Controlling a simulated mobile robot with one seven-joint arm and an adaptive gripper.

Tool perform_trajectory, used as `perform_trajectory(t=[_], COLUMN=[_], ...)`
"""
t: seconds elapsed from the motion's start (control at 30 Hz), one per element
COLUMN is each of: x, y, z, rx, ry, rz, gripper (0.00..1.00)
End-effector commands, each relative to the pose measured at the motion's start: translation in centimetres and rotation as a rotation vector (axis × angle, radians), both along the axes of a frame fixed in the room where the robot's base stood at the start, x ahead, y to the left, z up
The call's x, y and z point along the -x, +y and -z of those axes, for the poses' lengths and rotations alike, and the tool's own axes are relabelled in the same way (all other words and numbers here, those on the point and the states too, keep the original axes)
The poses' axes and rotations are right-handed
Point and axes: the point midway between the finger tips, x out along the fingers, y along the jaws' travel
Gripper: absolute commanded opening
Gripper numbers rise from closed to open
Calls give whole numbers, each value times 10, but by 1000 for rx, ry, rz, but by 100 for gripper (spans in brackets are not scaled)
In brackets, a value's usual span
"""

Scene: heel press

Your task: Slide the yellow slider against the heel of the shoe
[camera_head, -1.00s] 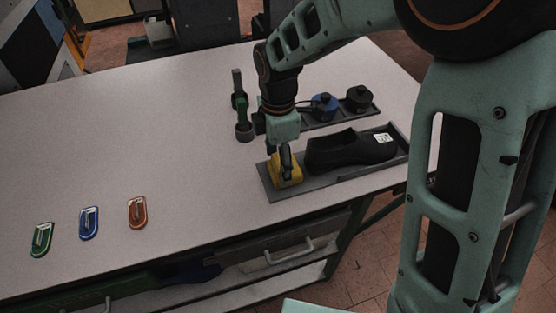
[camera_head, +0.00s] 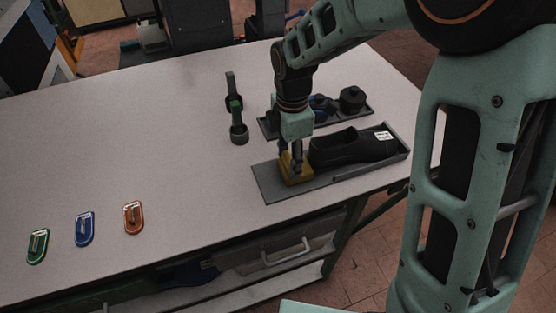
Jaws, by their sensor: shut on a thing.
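The yellow slider (camera_head: 297,174) sits on the grey tray (camera_head: 268,187), toward the left part of it. The black shoe (camera_head: 350,148) lies on the same tray to the right, its heel facing the slider and a white label near its toe. My gripper (camera_head: 297,160) points down and is shut on the yellow slider. The slider is right by the heel; whether they touch cannot be told. The gripper partly hides the slider's top.
A second tray with a blue-topped item (camera_head: 322,105) and a dark round item (camera_head: 353,98) lies behind. Two upright tools (camera_head: 238,128) stand to the left of it. Green, blue (camera_head: 85,229) and orange tags lie at the front left. The table's middle left is clear.

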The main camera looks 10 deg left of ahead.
Motion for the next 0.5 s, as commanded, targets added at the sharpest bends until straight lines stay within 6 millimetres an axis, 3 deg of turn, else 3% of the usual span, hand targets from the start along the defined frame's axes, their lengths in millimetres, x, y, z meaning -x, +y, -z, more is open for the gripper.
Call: perform_trajectory(t=[0.27,0.3,0.43,0.5], x=[-3,-3,-2,-2], y=[-4,-4,-3,-3], z=[0,0,0,0], rx=[5,5,4,3], ry=[-4,-4,-3,-3], rz=[2,2,2,2], gripper=[4,50,65,65])
